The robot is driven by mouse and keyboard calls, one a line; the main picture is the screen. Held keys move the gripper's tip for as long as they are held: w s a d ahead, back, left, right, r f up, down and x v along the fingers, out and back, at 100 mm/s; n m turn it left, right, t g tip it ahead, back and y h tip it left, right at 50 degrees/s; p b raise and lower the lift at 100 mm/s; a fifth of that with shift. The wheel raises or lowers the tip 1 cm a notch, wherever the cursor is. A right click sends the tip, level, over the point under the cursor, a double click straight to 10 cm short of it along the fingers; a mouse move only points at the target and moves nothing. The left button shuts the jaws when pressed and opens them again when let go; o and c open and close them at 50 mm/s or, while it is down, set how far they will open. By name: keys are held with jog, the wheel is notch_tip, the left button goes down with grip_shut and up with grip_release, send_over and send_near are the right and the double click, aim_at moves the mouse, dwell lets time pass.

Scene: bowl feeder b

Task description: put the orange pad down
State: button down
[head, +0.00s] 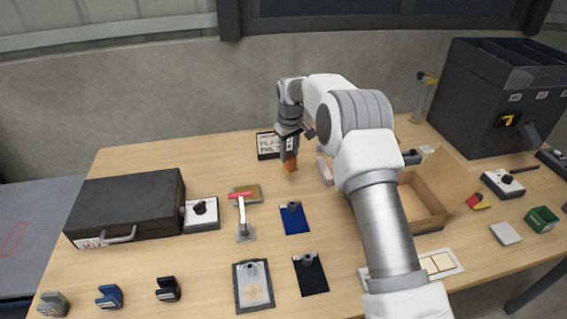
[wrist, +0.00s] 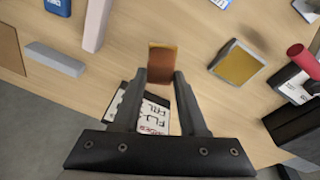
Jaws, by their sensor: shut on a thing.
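The orange pad (head: 289,164) is a small orange-brown block. In the wrist view the pad (wrist: 164,60) sticks out between my fingertips. My gripper (head: 289,154) points down over the back middle of the table and is shut on the pad. The fingers also show in the wrist view (wrist: 162,80). The pad is at or close above the wooden table (head: 150,160); I cannot tell whether it touches. A dark box with a white lettered label (head: 267,146) stands just behind my gripper, and its label (wrist: 156,115) shows between the fingers.
A pale pink bar (head: 325,171) lies close on the right. An open cardboard box (head: 446,183) is partly hidden by my arm. A black case (head: 128,205) stands far left.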

jog(key=shift+w+a+f, duration=0.25)
jog(key=shift+a+f, duration=0.1)
jog(key=shift+a, duration=0.15)
jog(key=shift+w+a+f, duration=0.2)
jog(key=shift+a+f, duration=0.1)
jog(key=shift+a, duration=0.15)
jog(key=shift+f, duration=1.95)
jog(key=shift+f, duration=0.1)
jog(key=shift+c, duration=2.2)
grip_release()
